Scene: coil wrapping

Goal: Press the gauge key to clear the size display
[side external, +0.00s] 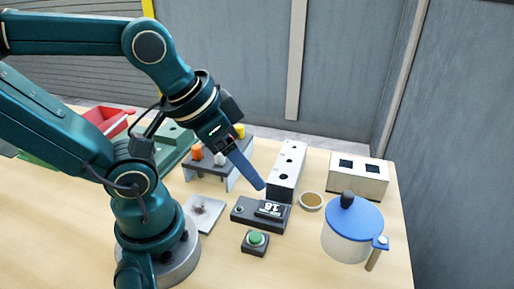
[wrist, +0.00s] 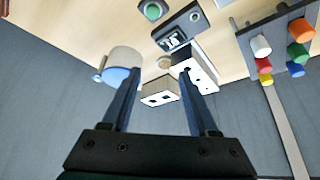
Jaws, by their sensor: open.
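The dark gauge (side external: 246,214) lies on the table with a size display (side external: 270,209) lit with white digits that look like 18. A small round grey key (side external: 239,209) is on its left part; the wrist view also shows the key (wrist: 194,16) and the display (wrist: 173,40). My gripper (side external: 262,187) is tilted down, with its fingertips above and behind the gauge, apparently not touching it. In the wrist view, the two blue fingers of my gripper (wrist: 158,72) are spread apart with nothing between them.
A black box with a green button (side external: 257,239) stands in front of the gauge. Close behind is a white block with holes (side external: 287,168). A round dish (side external: 312,201), a blue-lidded pot (side external: 350,235), a two-slot box (side external: 358,180) and a rack with coloured pegs (side external: 215,165) stand around.

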